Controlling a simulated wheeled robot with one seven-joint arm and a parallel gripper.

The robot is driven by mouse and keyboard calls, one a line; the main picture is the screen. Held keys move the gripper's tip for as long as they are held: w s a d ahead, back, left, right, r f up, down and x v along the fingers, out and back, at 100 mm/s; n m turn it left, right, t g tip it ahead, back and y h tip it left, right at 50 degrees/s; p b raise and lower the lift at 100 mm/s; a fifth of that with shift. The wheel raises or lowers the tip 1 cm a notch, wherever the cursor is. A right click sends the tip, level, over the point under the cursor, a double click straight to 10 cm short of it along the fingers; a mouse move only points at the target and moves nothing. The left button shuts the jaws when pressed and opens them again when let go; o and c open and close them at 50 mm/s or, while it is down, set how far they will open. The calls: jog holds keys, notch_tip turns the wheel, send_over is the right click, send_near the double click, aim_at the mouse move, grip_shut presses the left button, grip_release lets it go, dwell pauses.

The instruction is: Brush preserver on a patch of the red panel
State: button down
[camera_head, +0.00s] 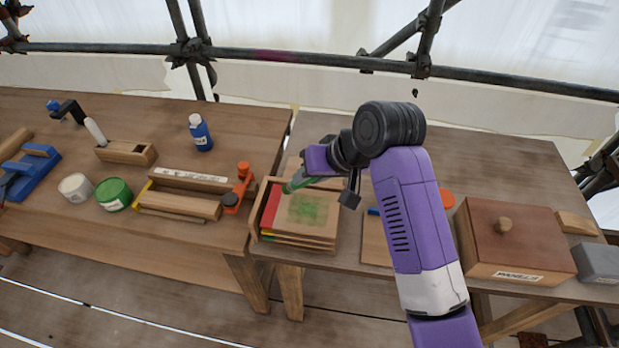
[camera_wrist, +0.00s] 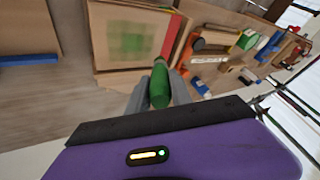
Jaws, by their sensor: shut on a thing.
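A stack of panels lies in a shallow wooden tray (camera_head: 255,222). The top panel (camera_head: 325,232) is bare wood with a mottled green patch in its middle; the wrist view also shows this panel (camera_wrist: 100,58). A red panel (camera_head: 270,208) shows only as a strip along the stack's left side, and as a red strip in the wrist view (camera_wrist: 171,36). My gripper (camera_head: 302,178) is shut on a slim green tool (camera_wrist: 160,86), apparently the brush, held over the stack's far-left part near the red strip. Whether its tip touches a panel cannot be told.
A green tin (camera_head: 114,194), a white tin (camera_head: 75,187) and a blue bottle (camera_head: 200,132) stand on the left bench. An orange clamp (camera_head: 238,187) is close left of the tray. A lidded wooden box (camera_head: 514,245) stands at right. Scaffold poles (camera_head: 290,58) run behind.

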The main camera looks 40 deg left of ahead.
jog(key=shift+s+a+r+p, duration=0.1)
jog(key=shift+r+p, duration=2.15)
jog(key=shift+r, duration=0.5)
